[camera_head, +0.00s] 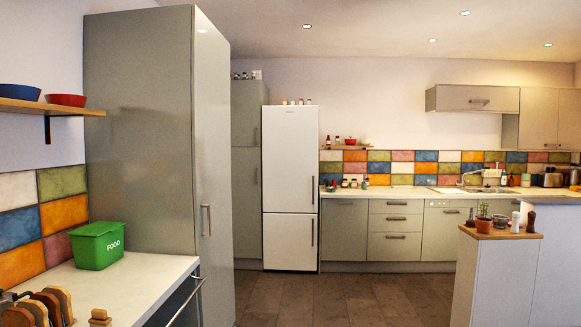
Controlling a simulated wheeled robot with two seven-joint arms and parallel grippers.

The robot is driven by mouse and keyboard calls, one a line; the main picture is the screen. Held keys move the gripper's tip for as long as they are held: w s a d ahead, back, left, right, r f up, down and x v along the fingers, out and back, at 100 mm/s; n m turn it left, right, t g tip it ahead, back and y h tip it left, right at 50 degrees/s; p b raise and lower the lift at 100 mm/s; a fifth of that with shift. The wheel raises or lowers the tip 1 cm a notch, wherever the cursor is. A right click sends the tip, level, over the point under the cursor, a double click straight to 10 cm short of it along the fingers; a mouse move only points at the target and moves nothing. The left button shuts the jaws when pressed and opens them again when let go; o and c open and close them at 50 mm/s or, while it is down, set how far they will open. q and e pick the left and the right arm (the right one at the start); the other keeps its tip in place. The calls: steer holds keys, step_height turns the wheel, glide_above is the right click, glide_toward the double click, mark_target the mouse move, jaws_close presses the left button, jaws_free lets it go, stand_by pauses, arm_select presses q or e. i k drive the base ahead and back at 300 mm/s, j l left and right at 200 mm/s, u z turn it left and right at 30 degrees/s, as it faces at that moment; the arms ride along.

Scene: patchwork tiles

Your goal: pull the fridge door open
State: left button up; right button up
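The fridge (290,160) is a tall white two-door unit standing against the far wall, left of the middle. Its taller upper door and its lower door (285,241) both look shut. A vertical handle (313,184) runs along the right edge of the upper door, and another handle (312,232) is on the lower door. Neither of my grippers shows in this view.
A tall grey cabinet (145,140) and a white counter (120,290) with a green bin (97,245) stand at the near left. A peninsula (500,275) stands at the right. The tiled floor (330,300) up to the fridge is clear.

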mark_target(289, 133)
steer(key=i+z, duration=0.15)
steer(key=i, duration=5.85)
steer(key=j, duration=0.1)
